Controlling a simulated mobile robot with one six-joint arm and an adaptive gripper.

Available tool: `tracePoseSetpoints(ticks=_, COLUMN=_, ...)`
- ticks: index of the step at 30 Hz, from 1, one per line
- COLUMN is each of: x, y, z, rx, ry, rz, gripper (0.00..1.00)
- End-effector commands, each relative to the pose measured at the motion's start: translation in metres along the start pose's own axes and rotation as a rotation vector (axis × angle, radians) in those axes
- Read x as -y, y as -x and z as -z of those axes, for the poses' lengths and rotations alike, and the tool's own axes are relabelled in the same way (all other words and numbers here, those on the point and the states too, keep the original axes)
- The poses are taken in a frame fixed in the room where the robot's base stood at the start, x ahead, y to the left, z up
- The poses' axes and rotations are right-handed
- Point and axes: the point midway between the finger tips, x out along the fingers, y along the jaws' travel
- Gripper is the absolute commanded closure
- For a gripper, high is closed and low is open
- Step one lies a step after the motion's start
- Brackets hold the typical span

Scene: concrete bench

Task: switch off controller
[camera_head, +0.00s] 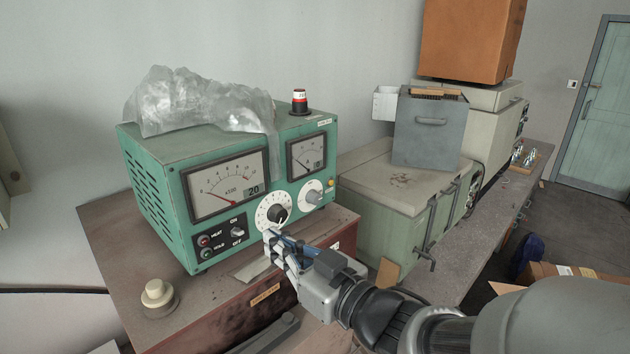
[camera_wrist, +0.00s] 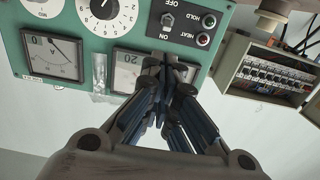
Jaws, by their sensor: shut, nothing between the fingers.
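The controller (camera_head: 173,172) is a green metal box with two meters and dials, standing on a brown-topped cabinet. My gripper (camera_head: 271,238) is shut and empty in front of the panel, right of the switch, overlapping the dial's lower edge. The wrist view shows the panel upside down, with the switch (camera_wrist: 168,19) above my fingertips (camera_wrist: 166,62). Contact with the panel is not clear.
Crumpled clear plastic (camera_head: 200,105) and a red-and-white beacon (camera_head: 299,101) sit on the controller. A cream knob (camera_head: 158,294) is at the left front. A pale green case (camera_head: 400,190) stands to the right. An open breaker box (camera_wrist: 268,75) shows in the wrist view.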

Motion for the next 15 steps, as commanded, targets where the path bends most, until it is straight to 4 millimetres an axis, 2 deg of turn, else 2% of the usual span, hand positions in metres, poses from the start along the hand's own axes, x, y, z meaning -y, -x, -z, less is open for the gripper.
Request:
tracePoseSetpoints(ticks=8, x=0.000, y=-0.001, z=-0.001, rx=0.001, ry=0.001, rz=-0.001, gripper=1.00)
tracePoseSetpoints(ticks=11, x=0.000, y=-0.008, z=0.000, rx=0.001, ry=0.002, rz=0.000, gripper=1.00)
tracePoseSetpoints(ticks=15, x=0.001, y=-0.030, z=-0.001, rx=0.002, ry=0.000, rz=0.001, gripper=1.00)
